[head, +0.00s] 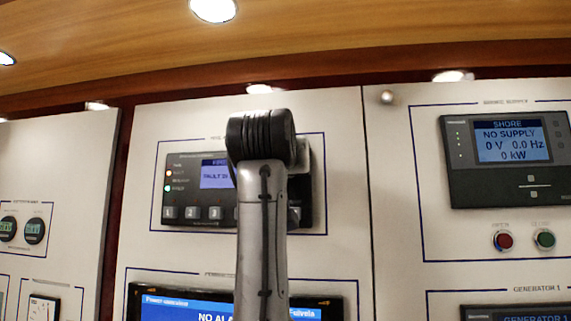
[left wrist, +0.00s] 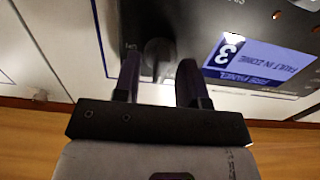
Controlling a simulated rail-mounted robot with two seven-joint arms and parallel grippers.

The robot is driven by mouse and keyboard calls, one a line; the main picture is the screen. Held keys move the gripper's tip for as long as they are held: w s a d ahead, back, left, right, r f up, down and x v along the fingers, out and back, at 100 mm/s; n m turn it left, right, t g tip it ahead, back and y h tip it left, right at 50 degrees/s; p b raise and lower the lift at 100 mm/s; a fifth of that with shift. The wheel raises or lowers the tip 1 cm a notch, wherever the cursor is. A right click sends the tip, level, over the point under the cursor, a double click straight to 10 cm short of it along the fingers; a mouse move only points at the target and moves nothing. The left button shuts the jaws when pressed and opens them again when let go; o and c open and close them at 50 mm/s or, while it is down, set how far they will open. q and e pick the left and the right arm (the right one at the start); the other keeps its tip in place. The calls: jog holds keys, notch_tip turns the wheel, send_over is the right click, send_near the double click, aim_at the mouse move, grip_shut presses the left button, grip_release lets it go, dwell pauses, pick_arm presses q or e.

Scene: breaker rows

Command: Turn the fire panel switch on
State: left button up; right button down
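The fire panel (head: 181,187) is a dark unit on the white wall board in the head view. Its lit display (head: 215,175) reads a fault, with indicator lights and numbered buttons left and below. My left arm stands in front of its right part and hides it and the left gripper. In the left wrist view the panel (left wrist: 285,95) appears upside down. My left gripper (left wrist: 158,66) is open there, its two fingers pointing at the panel. A dim rounded knob, likely the switch (left wrist: 157,48), shows between the fingertips; contact and its position cannot be told. My right gripper is not in view.
A shore supply unit (head: 460,185) with red (head: 503,241) and green (head: 544,239) buttons is at right. A blue-screened unit (head: 180,308) sits below the fire panel. A wooden ceiling (head: 370,30) with lamps runs above.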

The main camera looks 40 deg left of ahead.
pick_arm(q)
jog(key=shift+c, duration=0.2)
grip_shut()
jog(key=shift+m, duration=0.4)
jog(key=m+b, duration=0.2)
jog(key=m, duration=0.6)
jog(key=m+b, duration=0.2)
jog(key=m, duration=0.7)
jog(key=shift+d+f, duration=0.1)
jog(key=shift+d, duration=0.1)
dwell(0.5)
